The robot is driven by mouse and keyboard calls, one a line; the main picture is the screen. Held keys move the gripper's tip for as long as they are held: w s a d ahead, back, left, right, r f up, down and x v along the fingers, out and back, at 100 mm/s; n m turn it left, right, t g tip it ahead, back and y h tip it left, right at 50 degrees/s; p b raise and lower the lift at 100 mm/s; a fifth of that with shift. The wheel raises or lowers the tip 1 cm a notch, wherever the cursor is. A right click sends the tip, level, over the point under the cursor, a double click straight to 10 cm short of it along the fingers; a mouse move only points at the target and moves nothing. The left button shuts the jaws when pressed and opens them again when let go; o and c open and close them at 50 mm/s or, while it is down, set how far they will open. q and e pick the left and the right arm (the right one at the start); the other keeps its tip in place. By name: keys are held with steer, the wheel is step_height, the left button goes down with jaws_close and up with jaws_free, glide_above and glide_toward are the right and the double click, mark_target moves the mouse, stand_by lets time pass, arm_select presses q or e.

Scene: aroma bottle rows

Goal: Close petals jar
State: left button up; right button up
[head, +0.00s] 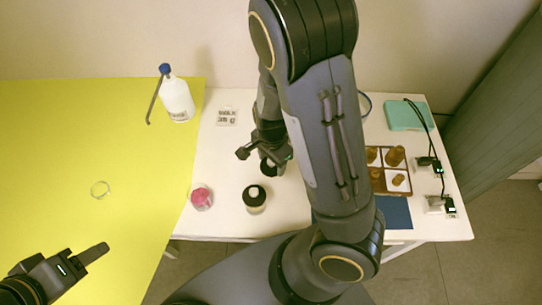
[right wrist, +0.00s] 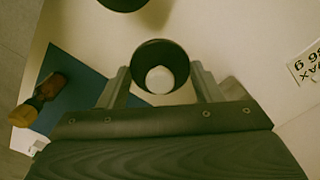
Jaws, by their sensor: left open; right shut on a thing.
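The petals jar (head: 201,197) is a small clear jar with pink contents, upright near the left edge of the white table. A thin clear round piece (head: 100,189), which looks like a glass lid, lies on the yellow surface to its left. My left gripper (head: 82,256) is open and empty at the lower left, apart from both. My right gripper (head: 266,152) is shut on a dark round jar (head: 269,168). In the right wrist view, the dark jar has a white round thing inside (right wrist: 160,79), between my fingers. Whether the jar touches the table is unclear.
Another dark jar (head: 254,199) with a pale top stands nearby. A brown tray (head: 377,186) with small brown bottles sits right of my right arm, which hides part of the table.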

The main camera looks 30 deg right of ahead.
steer(key=s+a+r+p, duration=0.1)
steer(key=s+a+r, duration=0.2)
steer(key=s, duration=0.4)
steer(key=shift+s+a+r, duration=0.25)
steer(key=shift+a, duration=0.15)
steer(key=w+d+n, duration=0.1)
steer(key=w+n, duration=1.4)
steer(key=w, duration=0.1)
steer(key=shift+w+d+r, duration=0.35)
steer(key=shift+d, duration=0.05)
